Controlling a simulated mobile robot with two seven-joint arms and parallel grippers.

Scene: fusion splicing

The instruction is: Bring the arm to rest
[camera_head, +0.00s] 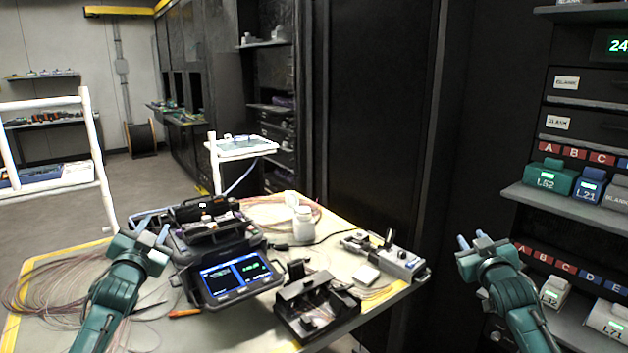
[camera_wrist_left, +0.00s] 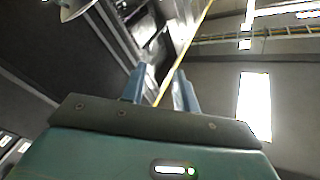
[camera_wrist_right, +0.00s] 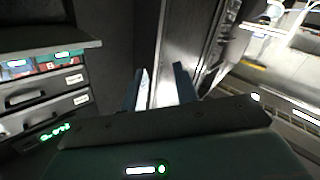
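My left gripper (camera_head: 153,236) is raised above the left part of the table, left of the fusion splicer (camera_head: 228,262). Its two blue fingers stand apart with nothing between them, and they also show in the left wrist view (camera_wrist_left: 160,88). My right gripper (camera_head: 474,241) is in the free space between the table's right edge and the shelf rack. Its fingers are apart and empty, and they also show in the right wrist view (camera_wrist_right: 158,88). Neither gripper touches anything.
The table (camera_head: 340,222) holds the splicer with its lit screen, a black open-topped holder (camera_head: 313,303), a grey device (camera_head: 392,257), a white bottle (camera_head: 303,224) and loose fibres. A shelf rack (camera_head: 566,208) with labelled modules stands at the right. A white cart (camera_head: 238,150) stands behind.

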